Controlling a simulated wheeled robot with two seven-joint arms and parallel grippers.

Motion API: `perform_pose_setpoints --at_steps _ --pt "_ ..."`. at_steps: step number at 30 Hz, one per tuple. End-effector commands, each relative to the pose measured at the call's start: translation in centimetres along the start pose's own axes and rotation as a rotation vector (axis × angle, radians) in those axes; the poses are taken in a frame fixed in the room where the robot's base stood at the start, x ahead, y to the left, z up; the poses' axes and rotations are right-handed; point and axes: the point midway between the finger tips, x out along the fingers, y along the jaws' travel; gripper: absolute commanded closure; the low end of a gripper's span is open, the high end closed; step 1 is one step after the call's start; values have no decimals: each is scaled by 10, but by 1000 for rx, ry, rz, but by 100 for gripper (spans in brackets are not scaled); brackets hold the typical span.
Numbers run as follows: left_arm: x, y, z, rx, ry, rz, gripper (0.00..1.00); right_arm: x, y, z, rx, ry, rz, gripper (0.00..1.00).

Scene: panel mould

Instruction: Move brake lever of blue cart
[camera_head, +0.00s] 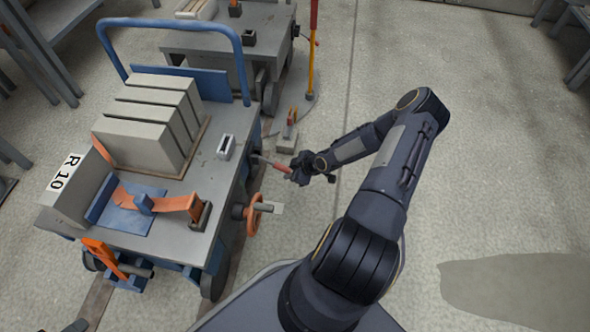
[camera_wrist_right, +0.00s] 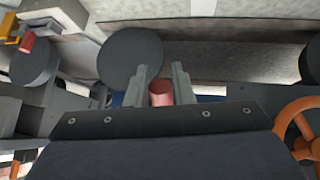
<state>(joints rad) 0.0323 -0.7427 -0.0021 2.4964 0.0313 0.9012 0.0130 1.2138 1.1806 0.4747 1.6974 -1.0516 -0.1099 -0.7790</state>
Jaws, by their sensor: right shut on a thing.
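The blue cart (camera_head: 180,232) stands at the left, with a grey top and a blue push handle. Its brake lever (camera_head: 273,164) sticks out from the right side, a thin rod with a red grip. My right gripper (camera_head: 297,168) is at the outer end of that red grip. In the right wrist view the red grip (camera_wrist_right: 160,93) sits between the two fingers of my right gripper (camera_wrist_right: 161,80), which is shut on it. The fingers partly hide the grip. My left gripper is not in view.
An orange handwheel (camera_head: 254,213) sits on the cart's side, close below the lever. Grey blocks (camera_head: 140,145) and an orange strap (camera_head: 170,203) are on the cart top. A second cart (camera_head: 225,45) and a red-yellow post (camera_head: 312,60) stand behind. The floor at right is clear.

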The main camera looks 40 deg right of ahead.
Motion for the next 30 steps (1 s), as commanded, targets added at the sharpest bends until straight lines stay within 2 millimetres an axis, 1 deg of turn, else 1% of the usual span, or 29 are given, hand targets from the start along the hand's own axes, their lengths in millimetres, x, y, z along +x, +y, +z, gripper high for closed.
perform_pose_setpoints --at_steps 1,8,9,13,20,23,26,30 --pt "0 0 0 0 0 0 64 2 -1 -10 -6 19 -2 100" --pt "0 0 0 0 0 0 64 2 -1 -14 -10 27 0 100" --pt "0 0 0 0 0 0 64 2 -1 -15 -10 27 0 75" --pt "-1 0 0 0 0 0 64 1 0 -12 -9 23 1 58" --pt "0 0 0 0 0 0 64 1 0 -10 -7 18 2 58" --pt "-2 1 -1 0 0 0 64 -4 1 -10 -6 17 3 58" --pt "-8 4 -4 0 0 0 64 -17 1 -10 -5 17 3 58" --pt "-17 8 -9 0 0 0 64 -43 2 -10 -3 18 4 58"
